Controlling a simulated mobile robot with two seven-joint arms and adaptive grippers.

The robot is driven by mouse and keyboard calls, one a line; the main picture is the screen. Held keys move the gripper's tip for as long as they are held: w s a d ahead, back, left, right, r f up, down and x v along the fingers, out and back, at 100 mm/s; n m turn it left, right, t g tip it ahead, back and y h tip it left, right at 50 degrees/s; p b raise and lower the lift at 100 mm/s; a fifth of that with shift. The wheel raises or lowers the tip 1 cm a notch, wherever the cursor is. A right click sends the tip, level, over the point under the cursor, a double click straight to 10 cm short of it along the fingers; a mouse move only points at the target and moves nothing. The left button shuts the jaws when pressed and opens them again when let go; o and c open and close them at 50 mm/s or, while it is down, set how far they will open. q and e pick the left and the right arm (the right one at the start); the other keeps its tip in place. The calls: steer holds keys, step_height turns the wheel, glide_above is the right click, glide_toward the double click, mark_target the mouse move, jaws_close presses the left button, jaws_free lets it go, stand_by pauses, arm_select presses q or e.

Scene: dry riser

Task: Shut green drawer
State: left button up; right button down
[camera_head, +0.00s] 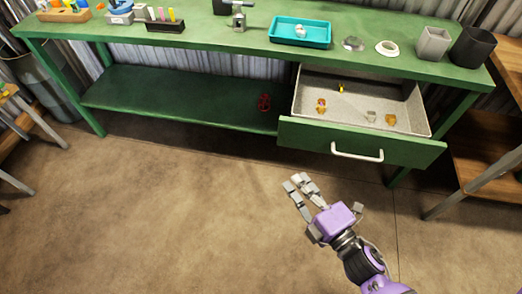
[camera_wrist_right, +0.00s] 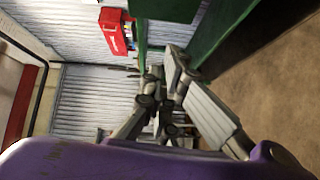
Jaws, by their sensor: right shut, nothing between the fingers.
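The green drawer (camera_head: 330,148) is pulled out of the green workbench at the right, with a white handle (camera_head: 357,152) on its front. Its grey inside (camera_head: 365,95) shows, with several small items in it. My right gripper (camera_head: 297,182) is shut and empty in front of the drawer, a little left of and nearer than the handle, apart from it. In the right wrist view its fingers (camera_wrist_right: 165,100) show close up, with green parts beyond them. My left gripper is in neither view.
The green workbench top (camera_head: 220,32) carries a teal tray (camera_head: 301,32), a white ring (camera_head: 387,48), a dark pot (camera_head: 472,46) and other items. Wooden furniture (camera_head: 485,165) stands at right.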

arm_select(q)
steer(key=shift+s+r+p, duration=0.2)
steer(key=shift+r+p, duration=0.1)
steer(key=shift+p, duration=0.15)
arm_select(e)
steer(key=w+a+n, duration=0.1)
steer(key=w+a, duration=0.3)
steer(key=w, duration=0.8)
steer(key=shift+a+r+n+y, duration=0.2)
steer(key=shift+r+n+y, duration=0.1)
steer(key=shift+y, duration=0.1)
steer(key=shift+w, duration=0.15)
